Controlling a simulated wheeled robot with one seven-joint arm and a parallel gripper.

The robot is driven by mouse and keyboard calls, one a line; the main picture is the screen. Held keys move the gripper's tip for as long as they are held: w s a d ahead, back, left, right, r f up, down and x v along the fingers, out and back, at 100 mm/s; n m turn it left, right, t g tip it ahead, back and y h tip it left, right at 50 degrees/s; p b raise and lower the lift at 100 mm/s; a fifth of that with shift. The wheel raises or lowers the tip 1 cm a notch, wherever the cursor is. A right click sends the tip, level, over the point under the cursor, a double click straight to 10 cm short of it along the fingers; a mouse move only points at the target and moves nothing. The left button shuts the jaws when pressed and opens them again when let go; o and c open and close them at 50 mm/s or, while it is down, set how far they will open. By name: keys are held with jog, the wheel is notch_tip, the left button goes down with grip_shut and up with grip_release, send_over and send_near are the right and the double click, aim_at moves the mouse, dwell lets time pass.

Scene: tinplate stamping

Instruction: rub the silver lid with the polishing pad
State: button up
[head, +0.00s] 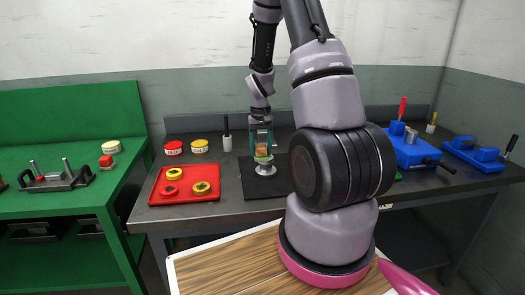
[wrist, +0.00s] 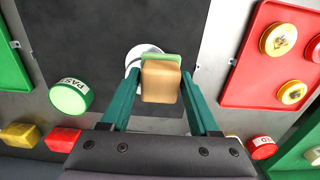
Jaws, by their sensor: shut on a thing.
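My gripper (head: 262,148) is shut on the polishing pad (head: 265,169), a tan block with a green layer, at the middle of the dark bench. In the wrist view the pad (wrist: 160,82) sits between the two teal fingers of my gripper (wrist: 160,92). The silver lid (wrist: 133,58) is a pale round thing on the black mat, partly hidden behind the pad. In the head view a silver round piece, likely the lid (head: 264,159), shows just at the pad. I cannot tell whether pad and lid touch.
A red tray (head: 163,197) with several small round pieces lies left of the black mat (head: 238,187). Red (head: 173,148) and yellow (head: 199,146) tins stand behind it. Blue tools (head: 415,150) stand at the right. A green tin (wrist: 70,96) is near the mat.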

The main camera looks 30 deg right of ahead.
aim_at(261, 146)
jog(key=shift+d+r, duration=0.1)
jog(key=shift+r, duration=3.65)
jog(key=shift+w, duration=0.2)
